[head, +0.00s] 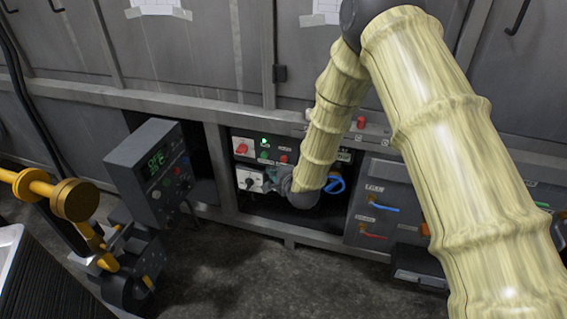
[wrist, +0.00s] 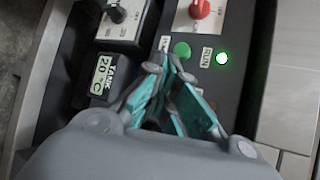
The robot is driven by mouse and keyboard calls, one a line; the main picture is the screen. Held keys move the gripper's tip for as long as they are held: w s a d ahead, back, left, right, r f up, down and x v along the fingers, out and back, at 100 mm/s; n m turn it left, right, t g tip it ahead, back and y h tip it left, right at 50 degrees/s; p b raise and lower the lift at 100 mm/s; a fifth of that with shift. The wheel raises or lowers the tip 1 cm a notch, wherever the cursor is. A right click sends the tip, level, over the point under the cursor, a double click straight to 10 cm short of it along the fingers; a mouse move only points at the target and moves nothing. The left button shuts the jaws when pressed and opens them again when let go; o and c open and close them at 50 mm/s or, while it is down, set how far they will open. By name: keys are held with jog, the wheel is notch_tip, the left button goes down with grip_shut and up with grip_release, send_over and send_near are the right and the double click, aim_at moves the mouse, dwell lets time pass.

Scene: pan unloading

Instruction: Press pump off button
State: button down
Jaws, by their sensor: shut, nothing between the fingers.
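The pump panel (head: 253,147) is in the middle of the head view, with a red knob (head: 241,149), a lit green lamp (head: 265,141), a green button (head: 264,154) and a small red button (head: 283,158). The red button may be the pump off button; I cannot read its label. In the wrist view the red knob (wrist: 200,9), green button (wrist: 182,50) and lit lamp (wrist: 221,57) by the RUN label show. My gripper (wrist: 167,64) is shut and empty, its tips over the panel just below the green button. The red button is hidden there; contact cannot be told.
A tank display reading 20°C (wrist: 107,77) and a black knob (wrist: 117,14) sit left of the fingers. In the head view a grey control box (head: 150,170) stands left, and a blue valve handle (head: 335,184) is right of my wrist.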

jog(key=shift+w+d, duration=0.2)
jog(key=shift+w, duration=0.35)
jog(key=shift+w+d, duration=0.2)
jog(key=shift+w, duration=0.35)
jog(key=shift+w+d, duration=0.1)
jog(key=shift+w, duration=0.05)
dwell(0.7)
jog(key=shift+w, duration=0.25)
jog(key=shift+w+d, duration=0.2)
jog(key=shift+w, duration=0.3)
dwell(1.0)
jog(key=shift+s, duration=0.2)
jog(key=shift+s+a+p, duration=0.3)
jog(key=shift+s+p, duration=0.15)
jog(key=shift+s, duration=0.25)
jog(key=shift+s, duration=0.1)
jog(key=shift+s+a+p, duration=0.2)
jog(key=shift+s+a, duration=0.05)
jog(key=shift+s, duration=0.5)
jog(key=shift+s+a+p, duration=0.25)
jog(key=shift+s, duration=0.55)
jog(key=shift+s+a+p, duration=0.2)
jog(key=shift+s+a, duration=0.05)
jog(key=shift+s, duration=0.5)
